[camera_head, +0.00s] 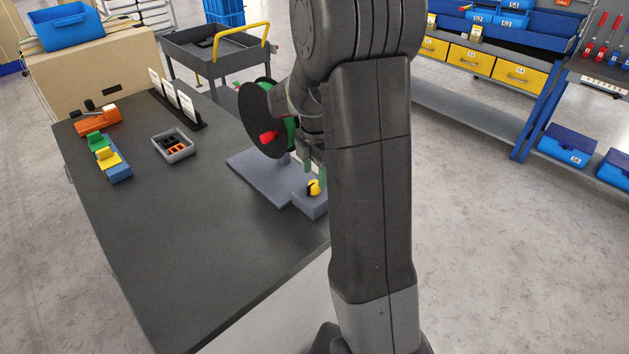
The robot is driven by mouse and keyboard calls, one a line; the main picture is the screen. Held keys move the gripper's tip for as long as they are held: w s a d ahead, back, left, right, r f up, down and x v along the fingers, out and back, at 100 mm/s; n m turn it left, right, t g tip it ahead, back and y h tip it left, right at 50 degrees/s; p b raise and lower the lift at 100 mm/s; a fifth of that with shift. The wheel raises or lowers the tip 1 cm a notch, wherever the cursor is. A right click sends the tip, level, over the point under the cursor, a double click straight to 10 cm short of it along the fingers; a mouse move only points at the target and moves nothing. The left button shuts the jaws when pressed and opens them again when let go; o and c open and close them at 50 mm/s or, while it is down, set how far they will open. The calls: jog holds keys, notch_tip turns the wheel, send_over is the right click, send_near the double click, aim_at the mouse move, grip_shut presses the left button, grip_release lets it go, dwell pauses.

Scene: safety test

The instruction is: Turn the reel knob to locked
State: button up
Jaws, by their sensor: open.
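A reel with a black disc (258,122) and a green part (291,132) stands on a grey base plate (258,176) at the table's right side. A red handle (269,136) sticks out from the disc's face. A small yellow knob (314,187) sits on a grey block at the near right end of the plate; its setting is too small to read. My gripper (315,170) points down, just above the yellow knob. Its greenish fingers are open; I cannot tell whether they touch the knob. My arm hides part of the reel.
The dark table (190,230) is clear at its near half. A small grey tray (173,147) with black and orange parts, an orange tool (98,119) and green and yellow blocks (107,156) lie left. A grey cart (215,45) stands behind.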

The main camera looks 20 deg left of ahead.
aim_at(315, 183)
jog(key=shift+f, duration=1.9)
jog(key=c, duration=1)
